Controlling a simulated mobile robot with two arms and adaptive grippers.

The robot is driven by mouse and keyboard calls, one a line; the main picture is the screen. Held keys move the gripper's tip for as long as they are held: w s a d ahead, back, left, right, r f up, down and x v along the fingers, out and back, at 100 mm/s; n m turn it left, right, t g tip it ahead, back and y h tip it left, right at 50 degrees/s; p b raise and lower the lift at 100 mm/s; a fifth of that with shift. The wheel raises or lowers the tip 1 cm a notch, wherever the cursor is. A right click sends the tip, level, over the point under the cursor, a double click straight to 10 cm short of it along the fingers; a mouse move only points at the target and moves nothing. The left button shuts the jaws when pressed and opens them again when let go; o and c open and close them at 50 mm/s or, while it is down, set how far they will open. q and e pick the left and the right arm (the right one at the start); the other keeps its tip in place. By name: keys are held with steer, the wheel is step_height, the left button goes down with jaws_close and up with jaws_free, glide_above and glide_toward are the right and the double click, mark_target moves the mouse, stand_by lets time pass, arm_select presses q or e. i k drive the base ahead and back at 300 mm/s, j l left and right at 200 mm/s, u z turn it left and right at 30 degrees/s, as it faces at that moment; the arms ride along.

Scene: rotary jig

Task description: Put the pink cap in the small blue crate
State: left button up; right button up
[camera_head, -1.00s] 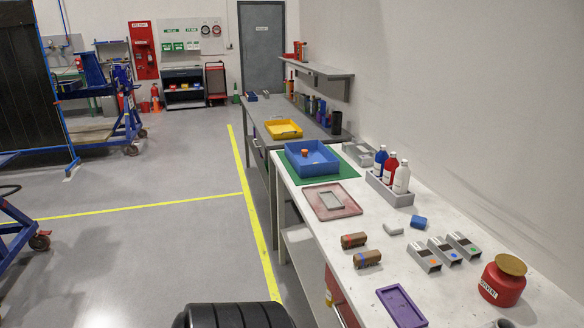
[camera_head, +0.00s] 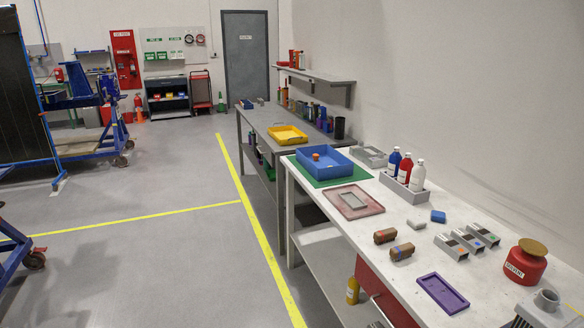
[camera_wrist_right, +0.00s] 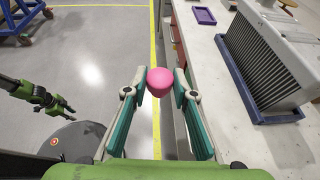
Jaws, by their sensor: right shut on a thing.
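The pink cap (camera_wrist_right: 160,82) is in the right wrist view, held between the fingertips of my right gripper (camera_wrist_right: 159,84). The gripper is shut on it, over the floor beside the white bench. A blue crate (camera_head: 338,172) stands on a green mat at the far end of the white bench in the head view, with a small orange-red piece inside. My left gripper (camera_wrist_right: 52,104) shows small at the left of the right wrist view; its fingers are too small to judge. Neither gripper shows in the head view.
The white bench (camera_head: 405,225) holds a pink tray (camera_head: 376,209), brown blocks, a purple tray (camera_head: 442,294), a bottle rack (camera_head: 388,181) and a red solvent jar (camera_head: 524,266). A grey finned block (camera_wrist_right: 265,55) stands near my right gripper.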

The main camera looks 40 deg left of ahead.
mark_target(322, 167)
steer(key=i+j+u, duration=0.5)
steer(key=i+j, duration=0.35)
steer(key=i, duration=0.15)
steer(key=i+j, duration=0.5)
steer(key=i, duration=0.2)
steer(key=i+j, duration=0.55)
steer(key=i, duration=0.2)
